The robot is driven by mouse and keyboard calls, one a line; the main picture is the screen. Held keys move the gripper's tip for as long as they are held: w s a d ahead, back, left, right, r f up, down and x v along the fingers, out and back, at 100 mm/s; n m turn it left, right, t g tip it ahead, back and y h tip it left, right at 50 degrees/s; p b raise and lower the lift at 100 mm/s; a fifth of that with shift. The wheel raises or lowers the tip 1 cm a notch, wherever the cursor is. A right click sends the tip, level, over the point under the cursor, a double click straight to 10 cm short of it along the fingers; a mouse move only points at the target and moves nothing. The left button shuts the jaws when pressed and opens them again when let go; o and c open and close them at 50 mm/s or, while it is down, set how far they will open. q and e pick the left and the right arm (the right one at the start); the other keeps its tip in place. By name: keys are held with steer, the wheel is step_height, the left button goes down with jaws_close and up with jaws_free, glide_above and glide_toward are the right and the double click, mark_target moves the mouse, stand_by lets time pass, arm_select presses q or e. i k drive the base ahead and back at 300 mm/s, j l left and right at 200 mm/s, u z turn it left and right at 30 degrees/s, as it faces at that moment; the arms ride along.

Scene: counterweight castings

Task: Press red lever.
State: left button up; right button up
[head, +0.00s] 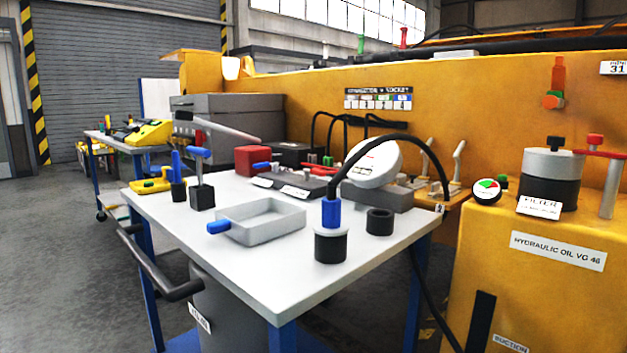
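A red bar (603,154) lies level on top of a grey post (609,188) at the right, beside the filter on the yellow housing. An upright orange-red lever-like part (558,75) is fixed to the yellow machine wall, with an orange and green knob (553,99) below it. A grey rod (222,127) with a dark end and some red near it slants above the table's back left. I cannot tell for certain which of these is the red lever. Neither of my grippers shows in the head view.
A white-topped table (270,262) stands in front, carrying a grey tray (262,236), a blue-topped black cylinder (331,246), a black ring (380,222) and a red box (262,159). A black hose arches over its right side. The yellow housing (545,290) stands right; open floor lies left.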

mark_target(316, 171)
steer(key=z, duration=0.45)
steer(key=j+z, duration=0.3)
steer(key=j, duration=0.25)
steer(key=j+z, duration=0.35)
steer(key=j, duration=0.2)
steer(key=k+j+z, duration=0.3)
steer(key=j, duration=0.85)
